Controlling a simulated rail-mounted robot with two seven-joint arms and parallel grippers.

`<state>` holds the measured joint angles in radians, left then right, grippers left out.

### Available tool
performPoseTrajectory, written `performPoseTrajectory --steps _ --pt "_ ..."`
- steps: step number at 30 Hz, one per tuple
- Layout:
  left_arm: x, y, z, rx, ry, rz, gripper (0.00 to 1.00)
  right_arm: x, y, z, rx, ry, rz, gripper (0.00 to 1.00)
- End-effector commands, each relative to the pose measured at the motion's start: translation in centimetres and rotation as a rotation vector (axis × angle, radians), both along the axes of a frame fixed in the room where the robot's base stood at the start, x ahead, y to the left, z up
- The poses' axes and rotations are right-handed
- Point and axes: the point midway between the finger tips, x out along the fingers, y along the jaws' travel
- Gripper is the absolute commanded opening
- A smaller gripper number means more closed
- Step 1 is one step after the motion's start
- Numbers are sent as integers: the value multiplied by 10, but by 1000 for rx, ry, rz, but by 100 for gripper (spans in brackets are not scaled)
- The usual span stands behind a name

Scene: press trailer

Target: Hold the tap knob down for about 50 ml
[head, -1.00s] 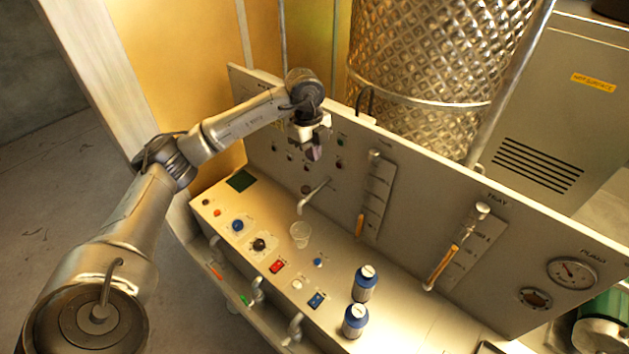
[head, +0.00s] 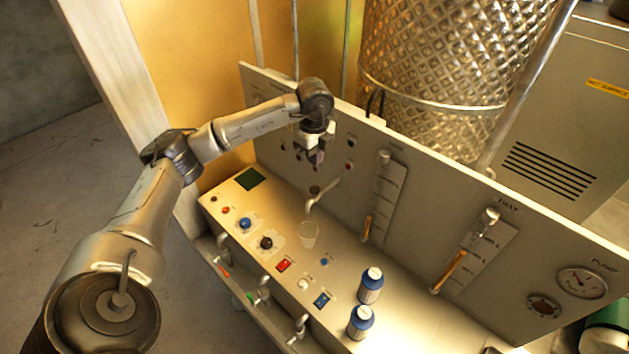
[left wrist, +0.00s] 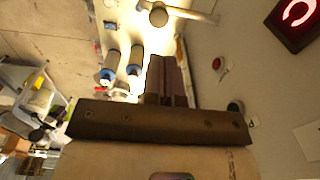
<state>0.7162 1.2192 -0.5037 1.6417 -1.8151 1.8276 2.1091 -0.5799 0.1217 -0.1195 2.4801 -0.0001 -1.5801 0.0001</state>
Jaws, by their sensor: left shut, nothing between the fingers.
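The tap (head: 322,194) is a thin metal spout standing out from the upright panel. In the left wrist view it crosses the top, with a round end (left wrist: 158,15) that I take for its knob, though I cannot be sure. A clear cup (head: 309,234) stands on the deck below the spout. My left gripper (head: 316,157) is shut and empty, fingers pointing down, above the tap and close to the panel. Its closed fingers (left wrist: 168,60) show below the tap in the left wrist view, apart from it. My right gripper is not in view.
Buttons and a black dial (head: 266,243) lie in front of the cup. A red-lit display (left wrist: 296,15) shows in the wrist view.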

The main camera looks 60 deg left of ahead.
Motion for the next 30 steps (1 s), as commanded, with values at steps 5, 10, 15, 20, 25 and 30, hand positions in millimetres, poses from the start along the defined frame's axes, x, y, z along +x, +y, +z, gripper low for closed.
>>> performPoseTrajectory --steps 5,10,15,20,25,30 --pt "-1 -1 -34 -1 5 -2 0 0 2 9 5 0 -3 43" --pt "-1 -1 -62 -1 4 0 0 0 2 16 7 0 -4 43" --pt "-1 -1 -82 -2 1 0 0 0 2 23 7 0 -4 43" --pt "-1 -1 -93 0 1 -1 0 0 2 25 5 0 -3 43" --pt "-1 -1 -98 -1 0 -1 0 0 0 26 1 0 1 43" --pt "0 -1 -98 -1 -1 -1 0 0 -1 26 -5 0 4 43"
